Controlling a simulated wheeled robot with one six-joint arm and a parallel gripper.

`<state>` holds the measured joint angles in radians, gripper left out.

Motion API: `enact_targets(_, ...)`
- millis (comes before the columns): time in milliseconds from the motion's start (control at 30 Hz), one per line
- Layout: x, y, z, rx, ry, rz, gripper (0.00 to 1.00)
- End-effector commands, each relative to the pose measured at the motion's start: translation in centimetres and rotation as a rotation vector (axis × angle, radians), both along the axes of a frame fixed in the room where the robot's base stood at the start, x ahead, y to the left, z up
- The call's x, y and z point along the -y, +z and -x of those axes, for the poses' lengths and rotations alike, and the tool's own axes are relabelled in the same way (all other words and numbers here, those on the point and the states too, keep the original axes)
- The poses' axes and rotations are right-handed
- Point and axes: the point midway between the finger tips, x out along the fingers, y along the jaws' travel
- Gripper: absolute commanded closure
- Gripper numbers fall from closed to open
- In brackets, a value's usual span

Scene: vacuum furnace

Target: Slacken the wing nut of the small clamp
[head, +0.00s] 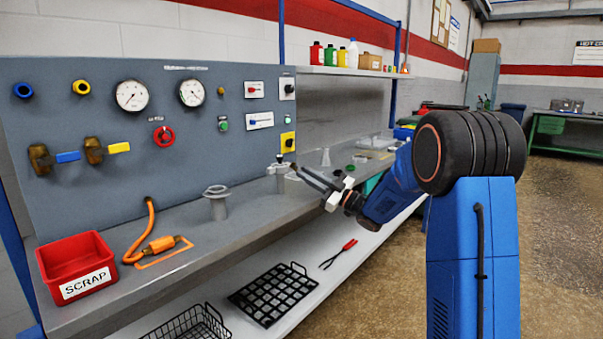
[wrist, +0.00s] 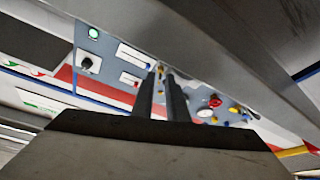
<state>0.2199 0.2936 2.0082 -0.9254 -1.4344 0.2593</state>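In the head view, a small grey clamp-like fitting (head: 279,172) stands on the bench, with a small part sticking up at its top. I take it for the small clamp, but its wing nut is too small to make out. My gripper (head: 295,171) reaches in from the right, its fingertips close beside the fitting; contact cannot be told. In the wrist view, my gripper (wrist: 161,72) shows two dark fingers with a narrow gap between them. A small yellowish spot shows at the tips; I cannot tell whether it lies between them or behind. The clamp is not clear there.
A larger grey flanged stub (head: 215,203) stands left on the bench (head: 240,222). A red scrap bin (head: 75,267) and an orange hose (head: 155,245) lie farther left. The control panel (head: 110,160) rises behind. Black baskets and red-handled pliers (head: 340,253) lie on the lower shelf.

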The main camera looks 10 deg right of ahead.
Motion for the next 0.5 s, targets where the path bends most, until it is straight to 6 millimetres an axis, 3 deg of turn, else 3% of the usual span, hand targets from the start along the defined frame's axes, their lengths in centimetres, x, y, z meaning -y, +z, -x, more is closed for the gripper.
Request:
enact_targets(200, -1.4, 0.7, -1.3, 0.000, 0.001, 0.001, 0.87)
enact_targets(500, -1.6, 0.8, -1.6, -0.001, 0.000, 0.001, 0.87)
